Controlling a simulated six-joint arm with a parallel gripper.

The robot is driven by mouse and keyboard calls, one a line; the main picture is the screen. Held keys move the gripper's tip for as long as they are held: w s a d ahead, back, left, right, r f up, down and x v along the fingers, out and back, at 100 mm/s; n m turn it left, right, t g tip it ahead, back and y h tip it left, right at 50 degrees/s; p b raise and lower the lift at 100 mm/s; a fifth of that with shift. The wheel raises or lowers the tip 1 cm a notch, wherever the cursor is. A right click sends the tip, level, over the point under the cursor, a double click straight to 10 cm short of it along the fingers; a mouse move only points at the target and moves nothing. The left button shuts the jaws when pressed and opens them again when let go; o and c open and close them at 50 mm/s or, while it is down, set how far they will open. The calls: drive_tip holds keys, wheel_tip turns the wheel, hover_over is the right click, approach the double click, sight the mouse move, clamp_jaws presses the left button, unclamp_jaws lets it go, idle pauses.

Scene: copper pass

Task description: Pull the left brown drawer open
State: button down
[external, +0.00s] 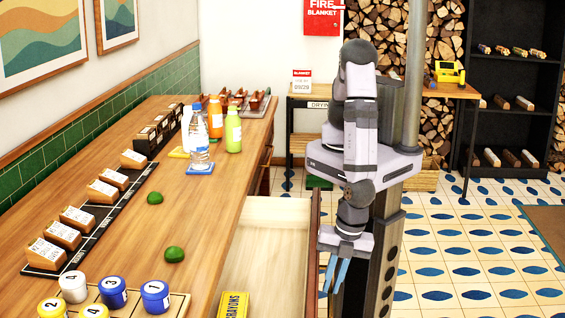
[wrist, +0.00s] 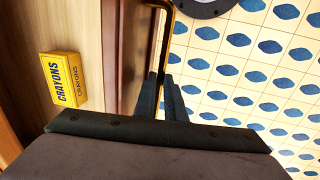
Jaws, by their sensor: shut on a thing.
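The brown drawer (external: 272,215) is pulled well out from under the wooden counter, and its pale inside shows. A yellow crayon box (external: 233,303) lies in it, also seen in the wrist view (wrist: 64,80). The drawer's brown front (wrist: 124,45) runs beside a brass bar handle (wrist: 163,40) in the wrist view. My gripper (wrist: 160,78) is shut on this handle, with one finger on each side of the bar. In the external view my gripper (external: 337,273) points down just right of the drawer front; the handle cannot be made out there.
The counter (external: 200,230) holds two limes, a water bottle (external: 200,150), green and orange bottles, numbered jars (external: 113,292) and a row of wooden card holders. Open tiled floor (external: 470,255) lies to the right. A side table and dark shelf (external: 510,100) stand behind.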

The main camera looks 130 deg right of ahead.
drive_tip(key=s+a+b, duration=0.1)
drive_tip(key=s+a, duration=0.5)
drive_tip(key=shift+s+a, duration=0.15)
drive_tip(key=shift+a, duration=0.05)
drive_tip(key=c, duration=1.8)
unclamp_jaws()
drive_tip(key=shift+r, duration=0.1)
drive_tip(key=shift+s+a+r+b, duration=0.15)
drive_tip(key=shift+r+b, duration=0.1)
drive_tip(key=shift+r, duration=0.95)
drive_tip(key=shift+s+a+r+b, duration=0.15)
drive_tip(key=shift+s+r+b, duration=0.1)
drive_tip(key=shift+r, duration=0.9)
drive_tip(key=shift+s+a+r+b, duration=0.15)
drive_tip(key=shift+r+b, duration=0.1)
drive_tip(key=shift+r, duration=0.95)
